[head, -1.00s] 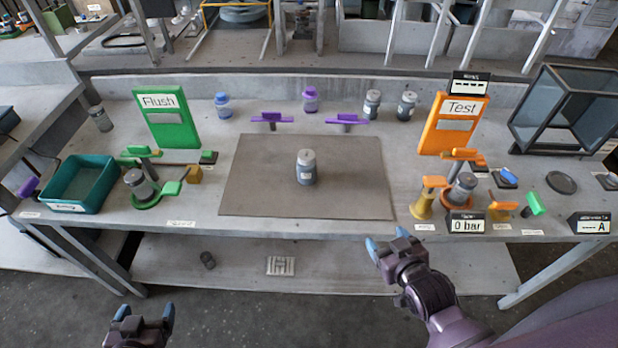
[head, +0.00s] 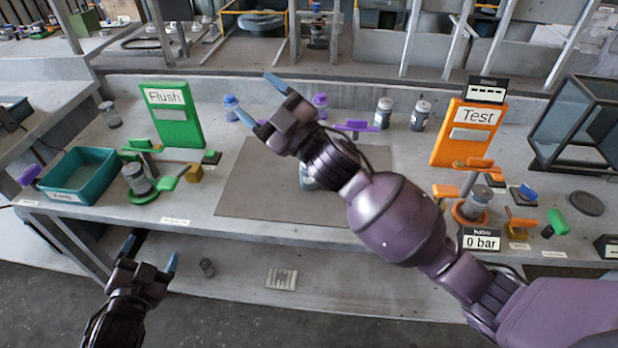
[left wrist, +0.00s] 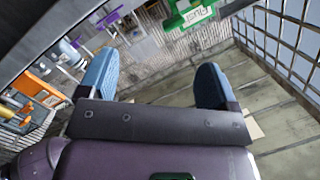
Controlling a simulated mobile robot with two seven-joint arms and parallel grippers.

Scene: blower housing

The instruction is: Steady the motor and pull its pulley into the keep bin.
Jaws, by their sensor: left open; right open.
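A grey cylindrical unit (head: 309,181), which I take for the motor, stands on the brown mat (head: 245,195) mid-bench. My right arm covers most of it, and I cannot make out a pulley on it. A teal bin (head: 107,186) with a white label, likely the keep bin, sits at the bench's left end and looks empty. My right gripper (head: 258,99) is open and empty, raised above the mat's far left part. My left gripper (head: 151,252) is open and empty in front of the bench's front edge; its blue fingertips also show apart in the left wrist view (left wrist: 153,82).
A green Flush panel (head: 175,120) and an orange Test panel (head: 465,135) stand left and right of the mat. Grey canisters (head: 384,113) and purple-topped parts line the back. A glass case (head: 580,125) stands far right. The mat's left front is clear.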

